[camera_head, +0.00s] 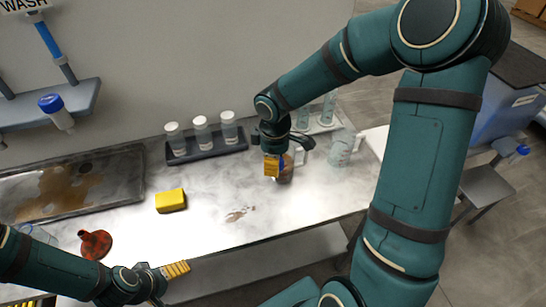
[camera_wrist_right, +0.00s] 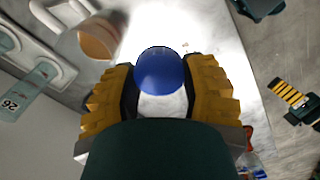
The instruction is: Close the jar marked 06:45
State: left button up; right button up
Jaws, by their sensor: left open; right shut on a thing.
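My right gripper (camera_head: 272,166) is low over the bench in the head view. In the right wrist view its yellow fingers (camera_wrist_right: 160,95) are shut on a round blue cap (camera_wrist_right: 160,71). A jar with brown contents (camera_head: 286,174) stands just beside and partly behind that gripper in the head view. A tan round thing in the right wrist view (camera_wrist_right: 98,40), apart from the cap, looks like this jar. No 06:45 mark is readable. My left gripper (camera_head: 176,270) is open and empty near the bench's front edge; it also shows in the right wrist view (camera_wrist_right: 290,95).
A dark rack (camera_head: 207,150) of white-capped bottles stands at the back. A yellow sponge (camera_head: 170,200), a red funnel (camera_head: 95,245) and a stained tray (camera_head: 110,195) lie left. A clear jug (camera_head: 342,148) stands right. A brown spill (camera_head: 238,214) marks the otherwise clear middle.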

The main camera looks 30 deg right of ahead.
jog(key=a+f+m+b, duration=0.1)
jog(key=a+f+m, duration=0.1)
jog(key=f, duration=0.1)
jog(key=a+f+m+b, duration=0.1)
jog(key=a+f+m, duration=0.2)
jog(key=a+f+m+b, duration=0.1)
jog(key=a+f+m, duration=0.1)
jog(key=f+m, duration=0.1)
jog(key=shift+s+a, duration=0.2)
jog(key=shift+a, duration=0.2)
jog(key=shift+a+f+m, duration=0.35)
jog(key=shift+f+m, duration=0.05)
jog(key=shift+m, duration=0.3)
pick_arm(q)
jog(key=f, duration=0.4)
jog(key=shift+s+d, duration=0.1)
jog(key=shift+s, duration=0.2)
jog(key=c, duration=0.7)
jog(key=shift+c, duration=0.3)
